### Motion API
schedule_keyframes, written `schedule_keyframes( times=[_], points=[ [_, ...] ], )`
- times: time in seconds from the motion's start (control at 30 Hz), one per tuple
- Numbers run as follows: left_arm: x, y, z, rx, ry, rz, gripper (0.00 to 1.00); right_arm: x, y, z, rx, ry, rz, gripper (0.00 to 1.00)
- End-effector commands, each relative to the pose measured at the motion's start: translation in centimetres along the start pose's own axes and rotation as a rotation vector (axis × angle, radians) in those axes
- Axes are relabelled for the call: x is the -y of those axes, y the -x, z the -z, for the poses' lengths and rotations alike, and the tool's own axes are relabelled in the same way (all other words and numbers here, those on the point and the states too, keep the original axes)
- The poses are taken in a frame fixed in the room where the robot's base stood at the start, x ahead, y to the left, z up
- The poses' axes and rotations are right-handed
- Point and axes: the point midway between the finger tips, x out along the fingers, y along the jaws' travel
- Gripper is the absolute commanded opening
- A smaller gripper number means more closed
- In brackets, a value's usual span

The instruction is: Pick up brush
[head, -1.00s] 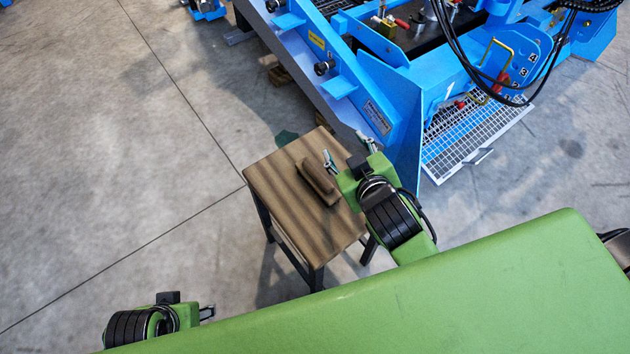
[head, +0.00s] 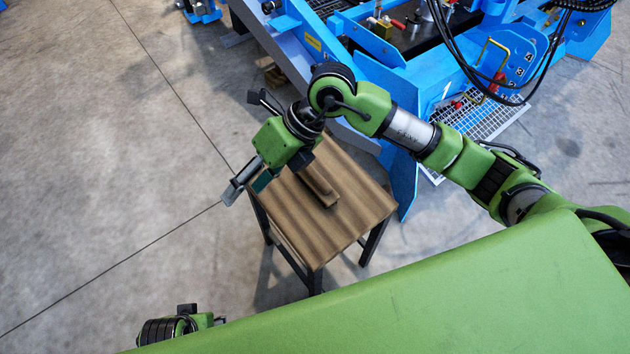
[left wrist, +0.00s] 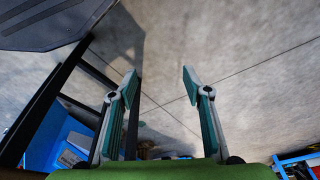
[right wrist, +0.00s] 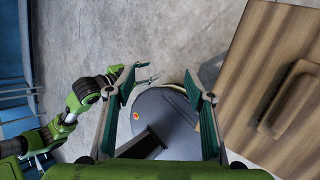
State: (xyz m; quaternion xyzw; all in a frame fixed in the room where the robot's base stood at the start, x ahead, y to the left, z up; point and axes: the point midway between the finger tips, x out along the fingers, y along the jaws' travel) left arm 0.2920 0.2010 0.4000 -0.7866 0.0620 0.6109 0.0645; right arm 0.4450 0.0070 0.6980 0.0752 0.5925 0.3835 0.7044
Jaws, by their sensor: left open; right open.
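The brush (head: 318,184) is a brown wooden block lying on a small wooden table (head: 345,220). It also shows at the right edge of the right wrist view (right wrist: 288,98). My right gripper (head: 246,184) is at the table's left edge, apart from the brush. In the right wrist view its fingers (right wrist: 160,100) are spread and empty, with the brush outside them to the right. My left gripper (head: 218,320) is at the bottom left, mostly hidden by my own green body. In the left wrist view its fingers (left wrist: 160,85) are open with only floor beyond.
The table has dark legs and a bare top around the brush. A large blue machine (head: 400,85) with hoses stands just behind it. A metal grating (head: 480,120) lies at the right. Grey floor (head: 90,190) is clear to the left.

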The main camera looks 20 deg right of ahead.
Motion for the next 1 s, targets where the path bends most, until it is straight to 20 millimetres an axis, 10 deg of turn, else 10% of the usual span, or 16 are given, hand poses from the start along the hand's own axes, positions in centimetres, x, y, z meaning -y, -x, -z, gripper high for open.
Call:
schedule_keyframes(
  times=[0.1,0.23,0.4,1.0],
  points=[
    [-0.1,-1.0,-0.4,0.004,-0.001,-0.001,0.45,7.9,3.1,0.5,-0.086,-0.013,0.32,0.49],
    [-0.1,-1.6,-0.6,0.007,-0.001,-0.001,0.45,12.9,6.6,1.0,-0.136,-0.053,0.539,0.49],
    [-0.1,-1.6,-0.5,0.004,-0.001,-0.001,0.45,15.3,7.7,1.6,-0.16,-0.079,0.633,0.49],
    [0.2,2.8,1.0,-0.02,0.003,0.003,0.45,20.1,1.0,2.9,-0.158,-0.076,0.628,0.49]
  ],
)
